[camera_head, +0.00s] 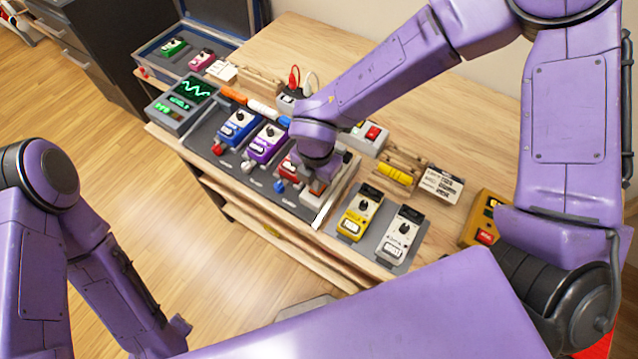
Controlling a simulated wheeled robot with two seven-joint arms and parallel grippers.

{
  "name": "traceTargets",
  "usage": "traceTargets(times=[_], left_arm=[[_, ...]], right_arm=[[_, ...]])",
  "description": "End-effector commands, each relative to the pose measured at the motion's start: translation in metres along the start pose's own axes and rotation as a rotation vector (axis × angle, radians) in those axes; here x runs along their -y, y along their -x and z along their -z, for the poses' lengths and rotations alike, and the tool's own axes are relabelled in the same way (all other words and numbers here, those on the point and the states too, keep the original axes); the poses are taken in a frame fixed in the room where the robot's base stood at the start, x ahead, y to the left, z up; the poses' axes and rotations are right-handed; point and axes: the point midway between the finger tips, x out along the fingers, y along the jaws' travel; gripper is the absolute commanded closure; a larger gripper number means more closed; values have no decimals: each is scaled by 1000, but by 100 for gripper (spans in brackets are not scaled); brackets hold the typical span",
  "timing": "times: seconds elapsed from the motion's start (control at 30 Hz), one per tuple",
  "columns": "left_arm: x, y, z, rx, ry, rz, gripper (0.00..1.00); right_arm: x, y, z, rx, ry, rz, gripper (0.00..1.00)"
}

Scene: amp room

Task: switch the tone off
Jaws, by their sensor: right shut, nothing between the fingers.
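My right arm reaches in from the right, and its gripper (322,188) is shut and empty, pointing down at the right end of the dark pedal board (205,140). The fingertips are mostly hidden by the wrist. A red pedal (290,170) is just left of the gripper, partly covered. A yellow box with a red button (485,236) is at the right, partly behind my arm. I cannot tell which control sets the tone. My left arm is at the lower left; its gripper is not visible.
Blue (238,127) and purple (267,143) pedals stand on the board. A scope with a green wave (190,90) is at the left. Yellow (360,215) and white (402,236) pedals sit on a grey mat. The back right tabletop is clear.

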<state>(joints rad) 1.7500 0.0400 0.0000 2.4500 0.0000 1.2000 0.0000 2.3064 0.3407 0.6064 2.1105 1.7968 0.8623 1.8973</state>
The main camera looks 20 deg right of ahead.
Motion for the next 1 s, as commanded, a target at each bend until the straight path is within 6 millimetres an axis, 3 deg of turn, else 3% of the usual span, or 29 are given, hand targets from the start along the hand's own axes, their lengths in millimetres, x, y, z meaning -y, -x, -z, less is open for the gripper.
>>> traceTargets(times=[0.77,1.0], left_arm=[[-1,-10,-4,0,0,0,57],[0,0,0,0,0,0,57]], right_arm=[[0,-12,0,0,0,0,100],[0,0,0,-1,0,-1,100]])
